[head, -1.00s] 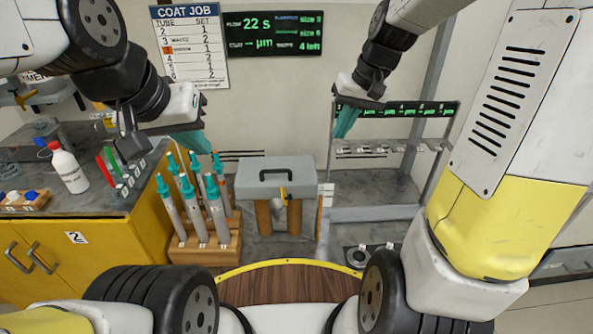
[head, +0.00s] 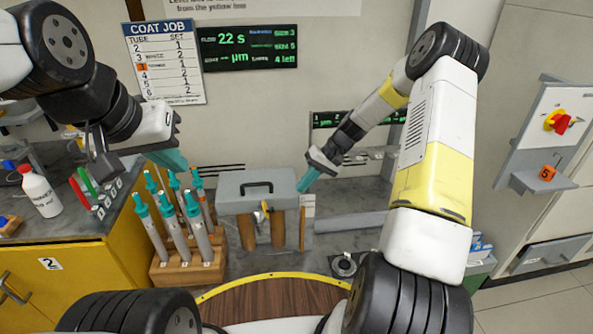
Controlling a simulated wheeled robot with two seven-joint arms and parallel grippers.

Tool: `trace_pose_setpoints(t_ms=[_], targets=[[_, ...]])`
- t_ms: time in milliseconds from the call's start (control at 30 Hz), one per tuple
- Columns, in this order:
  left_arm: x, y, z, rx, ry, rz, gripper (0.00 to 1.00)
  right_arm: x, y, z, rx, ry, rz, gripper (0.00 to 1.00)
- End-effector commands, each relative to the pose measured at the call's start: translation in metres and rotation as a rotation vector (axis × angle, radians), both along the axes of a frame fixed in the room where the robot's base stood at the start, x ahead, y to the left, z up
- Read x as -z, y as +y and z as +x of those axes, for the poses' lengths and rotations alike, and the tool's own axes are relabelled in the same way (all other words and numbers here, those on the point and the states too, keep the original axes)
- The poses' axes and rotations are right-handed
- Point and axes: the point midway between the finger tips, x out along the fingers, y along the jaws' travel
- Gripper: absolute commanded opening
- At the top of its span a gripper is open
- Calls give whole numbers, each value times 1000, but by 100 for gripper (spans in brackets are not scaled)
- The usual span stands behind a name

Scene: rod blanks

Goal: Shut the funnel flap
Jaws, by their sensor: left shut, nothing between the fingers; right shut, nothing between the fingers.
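A grey box (head: 232,192) with a dark handle on its top face stands at the back of the bench in the head view. Brown cylinders (head: 277,230) show below its front edge, with a small yellow lever (head: 265,207) between them. I cannot make out for certain which part is the funnel flap, or whether it is open. My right gripper (head: 307,181) has teal fingers, shut and empty, just beyond the box's right edge; I cannot tell if they touch it. My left gripper (head: 168,159) is shut and empty, above the rack of tubes.
A wooden rack (head: 190,272) with several teal-topped grey tubes stands left of the box. A white bottle (head: 40,193) is on the left counter. A round wooden table (head: 270,299) with a yellow rim is in front. A wall panel (head: 543,140) with a red knob is at right.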

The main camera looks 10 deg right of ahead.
Motion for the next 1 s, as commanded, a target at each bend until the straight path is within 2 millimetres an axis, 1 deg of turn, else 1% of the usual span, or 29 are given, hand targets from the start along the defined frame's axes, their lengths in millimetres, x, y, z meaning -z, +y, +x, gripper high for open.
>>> trace_pose_setpoints(t_ms=[33,100,300,400,500,600,1000], targets=[[0,0,0,0,0,0,0,10,8,-2,-3,4,2,0],[0,0,0,0,0,0,0,22,17,-2,-2,5,2,0],[0,0,0,0,0,0,0,55,42,-3,-2,4,1,0],[0,0,0,0,0,0,0,59,58,-3,-4,1,0,0],[0,0,0,0,0,0,0,62,68,-4,-3,1,0,0],[0,0,0,0,0,0,0,65,74,-3,-1,0,-1,0],[0,0,0,0,0,0,0,65,76,-3,0,0,-1,0]])
